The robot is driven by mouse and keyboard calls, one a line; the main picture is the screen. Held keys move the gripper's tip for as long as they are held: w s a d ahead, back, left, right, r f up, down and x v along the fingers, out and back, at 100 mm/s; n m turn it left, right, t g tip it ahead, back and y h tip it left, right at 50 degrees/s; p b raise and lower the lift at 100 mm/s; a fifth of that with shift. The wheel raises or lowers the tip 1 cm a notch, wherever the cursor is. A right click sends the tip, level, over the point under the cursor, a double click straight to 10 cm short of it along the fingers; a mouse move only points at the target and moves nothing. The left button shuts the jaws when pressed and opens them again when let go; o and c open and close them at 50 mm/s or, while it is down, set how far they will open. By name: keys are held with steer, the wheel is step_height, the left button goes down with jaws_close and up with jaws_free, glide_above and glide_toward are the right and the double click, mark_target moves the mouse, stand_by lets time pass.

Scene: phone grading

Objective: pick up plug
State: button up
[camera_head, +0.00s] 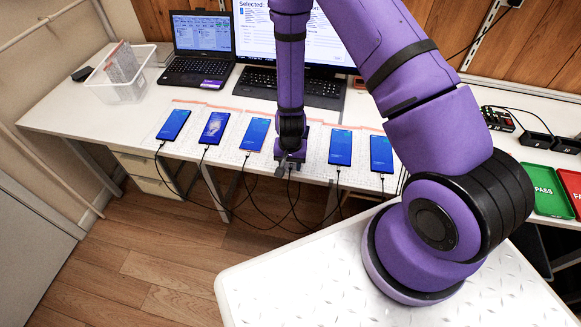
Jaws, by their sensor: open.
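Several blue-screened phones lie in a row along the table's front edge, among them the far left phone (174,125), one left of my gripper (255,134) and one right of it (340,147). Cable plugs sit at the phones' near ends, such as the plug (338,169) below the phone right of my gripper and the plug (381,176) at the far right phone. My gripper (289,170) points down at the table's front edge, in a gap in the row. It is open. It hides what lies under it; a cable hangs just below it.
Black cables (250,215) hang below the table (75,112). A laptop (200,50), a keyboard (262,82) and a monitor stand behind the phones. A clear bin (122,88) is at the left. A green PASS tray (543,190) and a red tray (574,188) are at the right.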

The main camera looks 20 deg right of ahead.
steer(key=shift+f, duration=0.2)
stand_by(0.5)
jaws_close()
